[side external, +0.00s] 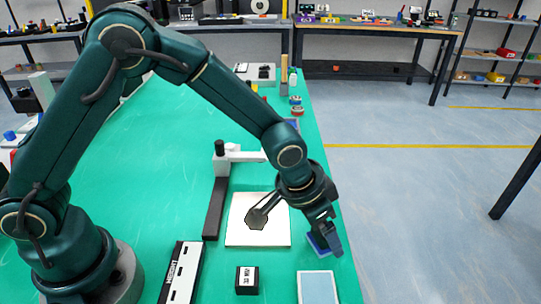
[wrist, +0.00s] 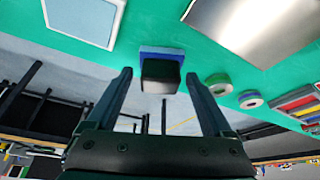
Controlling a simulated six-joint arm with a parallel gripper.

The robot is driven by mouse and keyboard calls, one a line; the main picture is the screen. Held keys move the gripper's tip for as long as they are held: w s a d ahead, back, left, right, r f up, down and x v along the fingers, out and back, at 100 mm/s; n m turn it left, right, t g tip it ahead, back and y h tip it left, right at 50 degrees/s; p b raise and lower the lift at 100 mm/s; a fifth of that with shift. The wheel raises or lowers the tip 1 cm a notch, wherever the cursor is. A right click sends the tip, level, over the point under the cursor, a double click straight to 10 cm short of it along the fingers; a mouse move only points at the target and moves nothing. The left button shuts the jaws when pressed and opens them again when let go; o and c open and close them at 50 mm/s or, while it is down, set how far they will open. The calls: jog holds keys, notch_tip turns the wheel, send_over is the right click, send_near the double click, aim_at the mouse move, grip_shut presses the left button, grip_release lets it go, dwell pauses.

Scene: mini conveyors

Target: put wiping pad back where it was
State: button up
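The wiping pad (wrist: 161,68) looks like a dark block with a blue layer on one side. In the wrist view it lies between and just beyond the fingertips, with gaps to both fingers. In the side view a blue part of it (side external: 317,243) shows below my gripper (side external: 326,236), near the right edge of the green table; the fingers hide the rest. My gripper (wrist: 159,76) is open, its two fingers spread either side of the pad. I cannot tell whether the pad rests on the table.
A white-rimmed light-blue tray (side external: 318,288) lies toward the front, also in the wrist view (wrist: 84,16). A pale metal plate (side external: 257,232) lies left of my gripper. A black box (side external: 247,281) and a labelled bar (side external: 181,272) stand nearby. Tape rolls (wrist: 250,99) lie farther along the edge.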

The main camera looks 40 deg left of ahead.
jog(key=v, duration=1.1)
jog(key=s+a+r+n+y, duration=0.1)
jog(key=s+a+r+n, duration=0.1)
jog(key=s+a, duration=0.5)
jog(key=s+a+r+n+t, duration=0.1)
jog(key=s+a+r+n, duration=0.1)
jog(key=s+a, duration=0.4)
jog(key=shift+s+a+n+y, duration=0.3)
jog(key=shift+s+a+y, duration=0.05)
jog(key=shift+s+y, duration=0.1)
